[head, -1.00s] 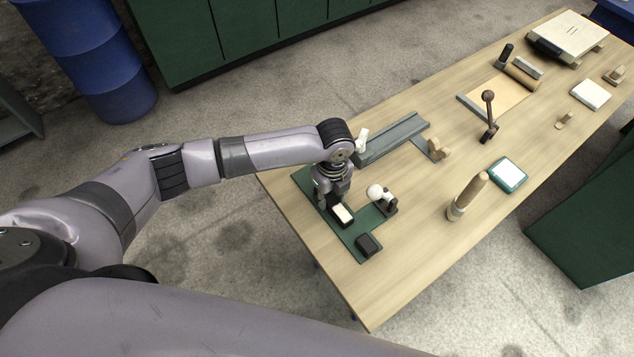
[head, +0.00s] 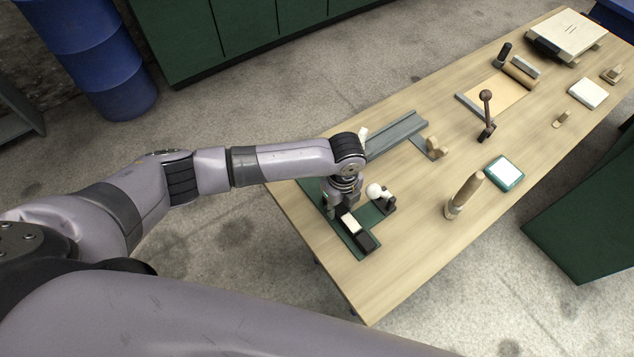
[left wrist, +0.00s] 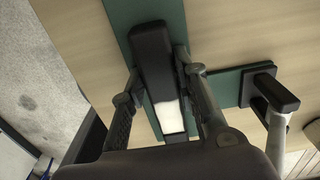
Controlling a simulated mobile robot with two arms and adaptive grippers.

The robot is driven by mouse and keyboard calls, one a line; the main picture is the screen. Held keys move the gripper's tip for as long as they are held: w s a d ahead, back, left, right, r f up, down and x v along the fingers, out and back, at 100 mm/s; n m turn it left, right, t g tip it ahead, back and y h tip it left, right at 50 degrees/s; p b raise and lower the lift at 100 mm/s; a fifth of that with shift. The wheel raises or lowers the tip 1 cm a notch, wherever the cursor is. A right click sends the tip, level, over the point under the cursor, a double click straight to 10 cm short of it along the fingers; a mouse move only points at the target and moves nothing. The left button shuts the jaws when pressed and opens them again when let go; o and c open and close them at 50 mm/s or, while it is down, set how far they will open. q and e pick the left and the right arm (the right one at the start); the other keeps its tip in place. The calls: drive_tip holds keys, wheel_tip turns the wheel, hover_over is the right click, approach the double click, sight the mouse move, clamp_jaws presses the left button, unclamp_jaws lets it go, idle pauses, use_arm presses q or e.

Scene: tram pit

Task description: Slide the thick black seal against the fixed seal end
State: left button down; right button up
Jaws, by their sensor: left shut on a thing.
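The fixed seal end (head: 367,243), a plain black block, sits at the near end of the plate. The two blocks are in line with no clear gap, but I cannot tell contact for certain. My right gripper is out of view.
A wooden handle (head: 465,194) and a teal-framed tablet (head: 504,173) are farther right. The table's near corner is clear.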

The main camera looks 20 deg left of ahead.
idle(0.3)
use_arm(q)
drive_tip(key=c, duration=1.2)
unclamp_jaws()
wheel_tip(320, 180, up, 12)
